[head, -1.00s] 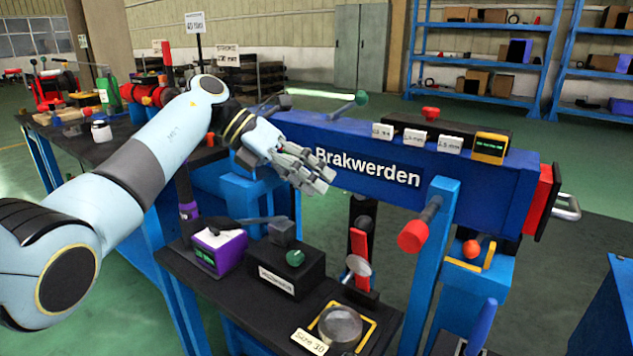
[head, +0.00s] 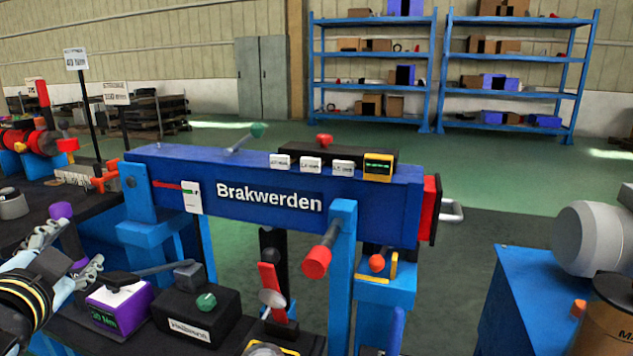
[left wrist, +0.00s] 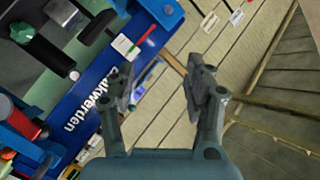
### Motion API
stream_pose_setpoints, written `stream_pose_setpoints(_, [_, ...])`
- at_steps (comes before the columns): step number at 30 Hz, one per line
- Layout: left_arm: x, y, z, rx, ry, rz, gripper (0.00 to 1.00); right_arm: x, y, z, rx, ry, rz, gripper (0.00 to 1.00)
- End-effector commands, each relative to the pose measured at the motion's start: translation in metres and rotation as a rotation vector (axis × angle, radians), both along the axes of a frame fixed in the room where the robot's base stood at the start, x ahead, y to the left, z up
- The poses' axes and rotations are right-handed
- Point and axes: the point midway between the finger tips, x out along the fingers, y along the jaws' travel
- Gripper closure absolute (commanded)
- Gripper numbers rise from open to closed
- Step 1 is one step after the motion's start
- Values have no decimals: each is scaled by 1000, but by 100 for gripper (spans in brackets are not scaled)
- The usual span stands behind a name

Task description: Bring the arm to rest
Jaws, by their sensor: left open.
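My left gripper (head: 70,250) is at the left edge of the head view, low, beside a purple-and-white box with a green display (head: 118,305). Its fingers are spread with nothing between them. In the left wrist view the open fingers (left wrist: 162,84) show empty, with the blue beam marked "Brakwerden" (left wrist: 85,105) to their left. The same blue beam (head: 270,200) stands in the middle of the head view, apart from the gripper. Most of my left arm is outside the head view. My right gripper is not seen.
A black box with a green knob (head: 196,315) stands on the bench right of the gripper. A red-tipped bar (head: 316,263) sticks out before the beam. A blue table with a grey motor (head: 597,238) is at right. Blue shelves (head: 372,60) stand far behind open floor.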

Motion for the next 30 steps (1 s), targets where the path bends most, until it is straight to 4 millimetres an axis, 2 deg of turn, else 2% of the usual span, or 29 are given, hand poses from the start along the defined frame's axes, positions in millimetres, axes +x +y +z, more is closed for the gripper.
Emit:
stream_pose_setpoints(1, [-30, 2, -27, -116, 109, 58, 47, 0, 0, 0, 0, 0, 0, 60])
stream_pose_setpoints(3, [-67, 0, -58, -260, 253, 127, 47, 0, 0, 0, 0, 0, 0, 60])
stream_pose_setpoints(7, [-125, -14, -95, -432, 465, 203, 47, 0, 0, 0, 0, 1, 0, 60])
stream_pose_setpoints(12, [-186, -36, -119, -570, 677, 258, 47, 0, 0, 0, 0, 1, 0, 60])
stream_pose_setpoints(20, [-266, -69, -130, -705, 950, 306, 47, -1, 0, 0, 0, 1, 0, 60])
stream_pose_setpoints(30, [-254, -58, -238, -706, 985, 336, 47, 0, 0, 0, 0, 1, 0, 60])
